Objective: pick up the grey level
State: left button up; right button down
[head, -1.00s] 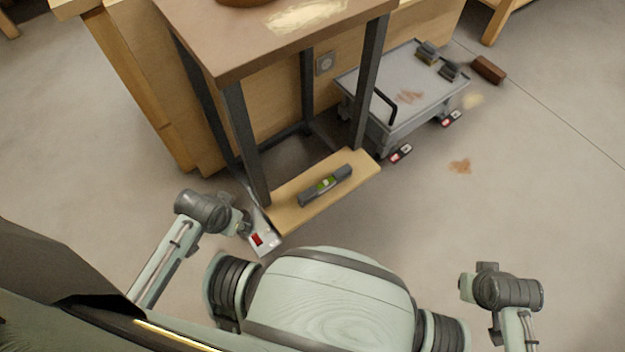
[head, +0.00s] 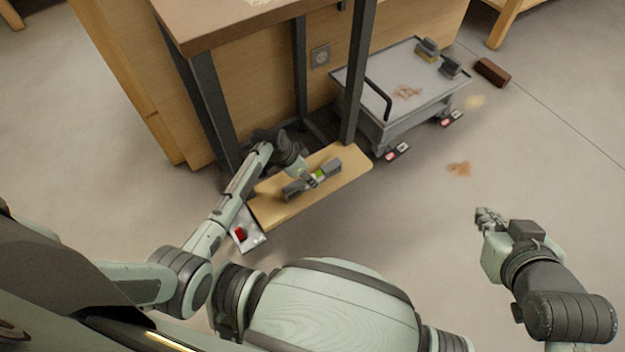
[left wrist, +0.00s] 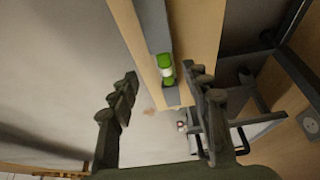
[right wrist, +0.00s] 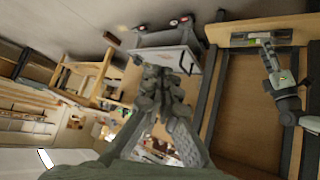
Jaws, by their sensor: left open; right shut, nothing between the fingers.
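The grey level (head: 331,168) lies on a light wooden board (head: 275,209) low at the foot of the bench. It has a green vial at its middle. My left gripper (head: 308,178) is over the level's middle and hides part of it. In the left wrist view my left gripper (left wrist: 160,82) is open, with the level (left wrist: 156,35) and its green vial showing between the fingertips. I cannot tell how far the fingers are above it. My right gripper (head: 486,216) is shut and empty, off to the right over open floor. It also shows in the right wrist view (right wrist: 163,80).
Dark bench legs (head: 211,105) rise close around the board, beneath the brown bench top (head: 225,25). A grey cart (head: 385,77) stands right behind it, with blocks on it. A brown brick (head: 491,72) lies on the floor.

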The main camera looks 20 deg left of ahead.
pick_arm(q)
jog(key=shift+w+f, duration=0.1)
jog(key=shift+f, duration=0.2)
jog(key=x, duration=0.1)
jog(key=b+x, duration=0.1)
jog(key=shift+w+f, duration=0.25)
jog(key=shift+w, duration=0.15)
jog(key=shift+b+x, duration=0.7)
jog(key=shift+x, duration=0.3)
jog(key=shift+w+f, duration=0.1)
pick_arm(e)
jog(key=w+a+r+t+y, duration=0.4)
jog(key=a+r+t, duration=0.2)
jog(key=a+r, duration=0.2)
notch_tip(320, 180, up, 2)
jog(key=shift+w+r+n, duration=0.25)
jog(key=shift+n, duration=0.15)
pick_arm(q)
grip_shut()
